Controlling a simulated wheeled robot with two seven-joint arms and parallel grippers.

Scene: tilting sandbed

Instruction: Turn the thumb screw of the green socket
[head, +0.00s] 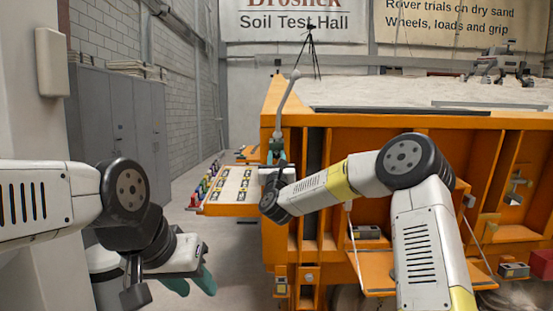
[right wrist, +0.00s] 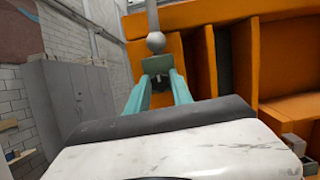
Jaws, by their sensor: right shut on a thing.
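My right gripper (head: 277,152) is at the left end of the orange sandbed. In the right wrist view its teal fingers (right wrist: 160,90) are shut on a small dark grey-green block (right wrist: 150,66). A grey rod (head: 287,104) rises from there in the head view, with a ball near its top. In the right wrist view a grey ball (right wrist: 155,42) sits just above the block. I cannot make out a thumb screw, or tell whether this block is the green socket. My left gripper (head: 194,282) is low at the left, its teal fingers apart and empty.
An orange shelf (head: 210,209) juts left from the sandbed (head: 390,121), with several coloured pieces along its left edge. A lower orange shelf (head: 378,279) hangs at the front. Grey cabinets (head: 103,120) stand at the left wall. The floor between cabinets and shelf is clear.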

